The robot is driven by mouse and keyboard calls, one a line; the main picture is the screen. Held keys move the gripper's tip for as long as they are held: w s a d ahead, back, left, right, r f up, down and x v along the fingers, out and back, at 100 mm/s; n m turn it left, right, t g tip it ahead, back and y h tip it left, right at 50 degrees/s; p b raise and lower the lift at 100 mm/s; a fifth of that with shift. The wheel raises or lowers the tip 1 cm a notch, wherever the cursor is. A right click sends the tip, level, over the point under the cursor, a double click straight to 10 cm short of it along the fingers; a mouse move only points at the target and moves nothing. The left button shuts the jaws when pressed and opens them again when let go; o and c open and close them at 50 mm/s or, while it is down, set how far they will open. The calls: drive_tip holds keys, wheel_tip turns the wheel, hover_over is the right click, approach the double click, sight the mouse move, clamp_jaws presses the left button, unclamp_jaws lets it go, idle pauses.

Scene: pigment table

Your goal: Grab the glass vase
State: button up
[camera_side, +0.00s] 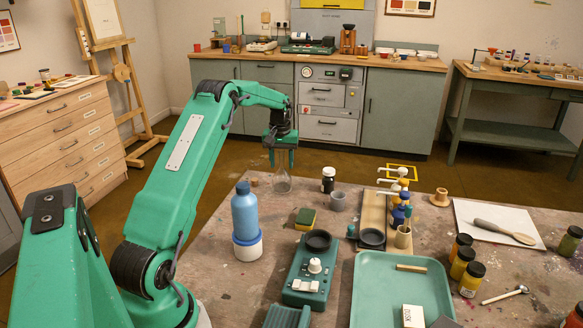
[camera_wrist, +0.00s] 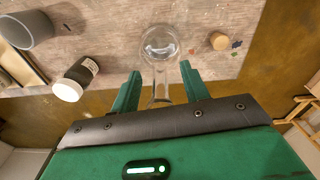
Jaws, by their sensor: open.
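The clear glass vase (camera_side: 282,184) stands near the table's far edge in the side view. In the wrist view its round body (camera_wrist: 159,43) lies just beyond my fingertips, and a narrower clear part reaches back between the fingers. My gripper (camera_side: 281,162) points down directly over the vase, its fingertips around the vase's upper part. In the wrist view my gripper (camera_wrist: 161,70) is open, with a gap visible on both sides of the glass. The transparent glass makes its exact outline hard to see in the side view.
A dark jar with a white lid (camera_side: 328,180) and a grey cup (camera_side: 338,202) stand right of the vase. A small cork (camera_side: 254,182) lies to its left. A blue bottle (camera_side: 245,215) stands nearer the camera. The table's far edge is close behind the vase.

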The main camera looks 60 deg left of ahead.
clamp_jaws()
drive_tip(key=shift+r, duration=0.1)
idle(0.3)
drive_tip(key=shift+r, duration=0.75)
drive_tip(key=r, duration=0.3)
drive_tip(key=shift+w+d, duration=0.1)
drive_tip(key=shift+d, duration=0.15)
drive_tip(key=w+d+r, duration=0.1)
drive_tip(key=d+r, duration=0.5)
drive_tip(key=d, duration=0.5)
drive_tip(key=shift+w+r, duration=0.2)
drive_tip(key=shift+w, duration=0.05)
